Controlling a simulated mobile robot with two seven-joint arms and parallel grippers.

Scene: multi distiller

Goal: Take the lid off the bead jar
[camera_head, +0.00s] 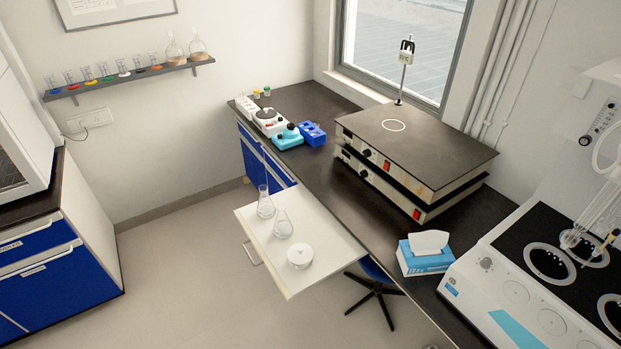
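A round white lidded jar (300,257), which looks like the bead jar, stands upright near the front corner of a white pull-out board or cart top (325,244). Its lid, with a small knob on top, sits on it. Its contents are hidden. Two conical glass flasks stand behind it: one flask (283,226) close by and another flask (265,205) farther back. Neither of my grippers shows in the head view.
A dark counter (385,215) runs along the right with stacked hot plates (415,150), a tissue box (425,255) and a multi-place heater (540,285). A blue stool (376,285) stands below. The floor at left centre (180,265) is clear.

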